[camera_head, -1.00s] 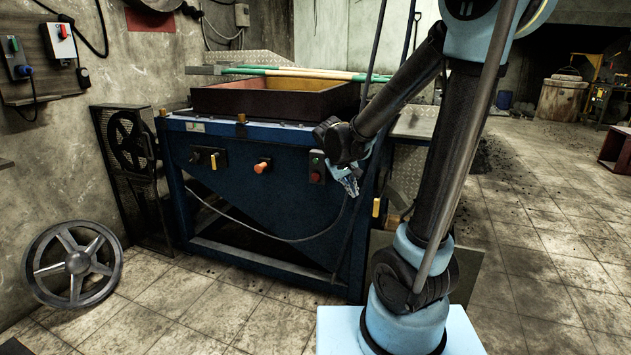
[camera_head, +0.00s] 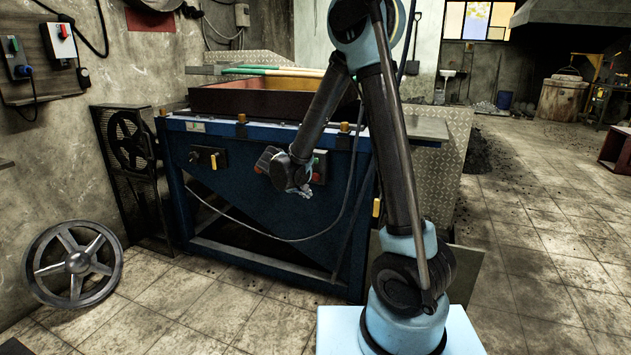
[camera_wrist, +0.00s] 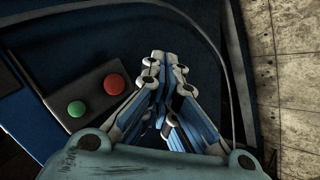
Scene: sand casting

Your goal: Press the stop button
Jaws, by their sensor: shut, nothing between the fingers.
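The stop button, a round red button (camera_wrist: 114,84), sits beside a round green button (camera_wrist: 76,108) on a dark control box (camera_wrist: 96,72) in the wrist view. In the head view the box (camera_head: 320,164) is on the front of the blue machine, partly hidden by my arm. My gripper (camera_wrist: 166,57) is shut and empty. In the wrist view its fingers are to the right of the red button, with a gap in the picture; the depth between them is hard to tell. In the head view my gripper (camera_head: 303,191) is low and left of the box.
The blue machine (camera_head: 230,213) carries a large open frame (camera_head: 235,101) on top. A loose cable (camera_head: 270,238) hangs across its front. A yellow-handled switch (camera_head: 213,160) is to the left. A spoked wheel (camera_head: 77,263) leans at the wall.

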